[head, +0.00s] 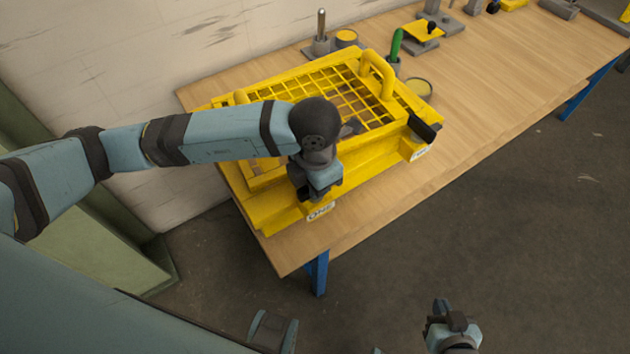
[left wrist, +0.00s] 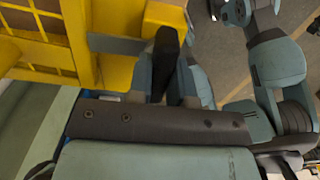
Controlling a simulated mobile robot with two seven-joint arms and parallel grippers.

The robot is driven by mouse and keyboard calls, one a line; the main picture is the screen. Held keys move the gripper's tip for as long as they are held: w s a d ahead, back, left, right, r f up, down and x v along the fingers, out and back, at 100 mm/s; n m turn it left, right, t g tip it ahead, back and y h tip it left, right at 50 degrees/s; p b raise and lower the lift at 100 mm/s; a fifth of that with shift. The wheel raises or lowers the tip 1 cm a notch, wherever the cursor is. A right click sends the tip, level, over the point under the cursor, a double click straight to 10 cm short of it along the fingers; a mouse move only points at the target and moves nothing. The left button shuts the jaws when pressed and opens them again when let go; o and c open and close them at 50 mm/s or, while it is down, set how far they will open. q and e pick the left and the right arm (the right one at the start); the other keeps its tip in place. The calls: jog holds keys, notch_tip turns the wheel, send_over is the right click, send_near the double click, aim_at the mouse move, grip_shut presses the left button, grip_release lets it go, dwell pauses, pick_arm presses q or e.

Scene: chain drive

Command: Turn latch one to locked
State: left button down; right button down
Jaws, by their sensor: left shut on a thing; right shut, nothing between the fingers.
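The yellow guard with a grid top (head: 285,205) sits on the bench. Latch one is at its front left corner, above a white label reading ONE (head: 320,212). My left gripper (head: 312,194) covers that latch in the head view. In the left wrist view the latch's black handle (left wrist: 167,48) stands between the fingers of my left gripper (left wrist: 176,82), which is shut on it. A grey strip (left wrist: 115,44) lies beside the handle. The second latch (head: 424,129), with a black handle, is at the front right corner. My right gripper (head: 453,322) is shut and empty, away from the bench.
The wooden bench (head: 480,125) has clear room right of the guard. A green-handled tool (head: 396,44), a grey post (head: 321,30) and several small yellow and grey parts stand behind. The bench's front edge is near my left gripper, with open floor (head: 480,220) beyond.

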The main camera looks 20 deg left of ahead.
pick_arm(q)
jog(key=c, duration=1)
grip_release()
jog(key=shift+c, duration=0.2)
notch_tip(320, 180, up, 14)
jog(key=shift+b, duration=0.3)
jog(key=shift+s+f, duration=0.1)
jog(key=shift+f, duration=0.1)
